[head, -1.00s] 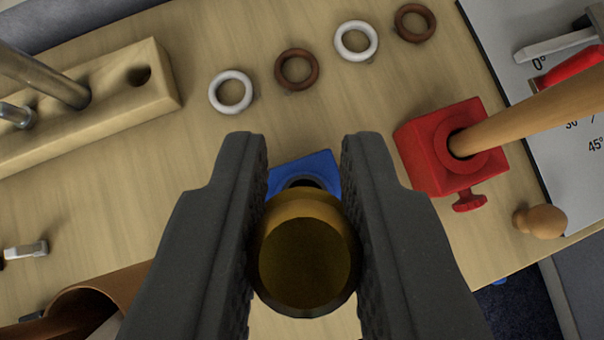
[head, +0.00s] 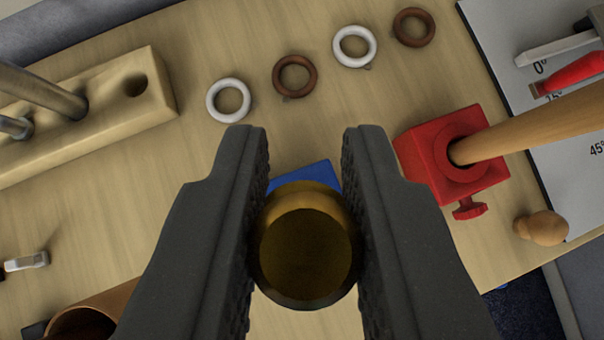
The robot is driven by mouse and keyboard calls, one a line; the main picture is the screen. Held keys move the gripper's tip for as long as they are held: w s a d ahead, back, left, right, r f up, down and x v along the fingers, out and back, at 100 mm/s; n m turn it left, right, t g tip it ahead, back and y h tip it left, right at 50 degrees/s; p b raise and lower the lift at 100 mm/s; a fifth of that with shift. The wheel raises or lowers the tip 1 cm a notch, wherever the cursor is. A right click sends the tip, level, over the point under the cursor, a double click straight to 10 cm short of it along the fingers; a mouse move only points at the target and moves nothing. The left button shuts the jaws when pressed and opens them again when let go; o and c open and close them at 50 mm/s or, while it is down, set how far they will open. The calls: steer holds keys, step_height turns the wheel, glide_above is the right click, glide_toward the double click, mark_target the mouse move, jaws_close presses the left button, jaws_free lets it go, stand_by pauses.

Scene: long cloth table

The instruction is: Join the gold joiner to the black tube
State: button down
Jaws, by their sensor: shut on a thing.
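My gripper (head: 305,215) is shut on the gold joiner (head: 304,258), a short round gold piece whose end faces the camera. Its dark fingers press on the joiner's left and right sides. A blue block (head: 303,178) shows just beyond the joiner, mostly hidden by the joiner and the fingers. The black tube cannot be made out; the joiner covers the middle of the blue block. I cannot tell whether the joiner touches anything below it.
A red block (head: 428,150) with a knob holds a slanting wooden rod (head: 545,125) at right. White (head: 228,100) and brown rings (head: 295,76) lie at the back. A wooden rack (head: 100,115) is at left, a brown tube (head: 95,312) at lower left.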

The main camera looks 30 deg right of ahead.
steer(key=shift+f+b, duration=0.95)
steer(key=shift+f, duration=1.25)
steer(key=shift+f+b, duration=1.3)
steer(key=shift+f, duration=1)
stand_by(0.4)
steer(key=c, duration=1.2)
jaws_free()
steer(key=shift+a+r, duration=0.1)
steer(key=b+v, duration=0.2)
steer(key=v, duration=1.1)
steer(key=shift+s, duration=0.3)
steer(key=shift+a+r, duration=0.15)
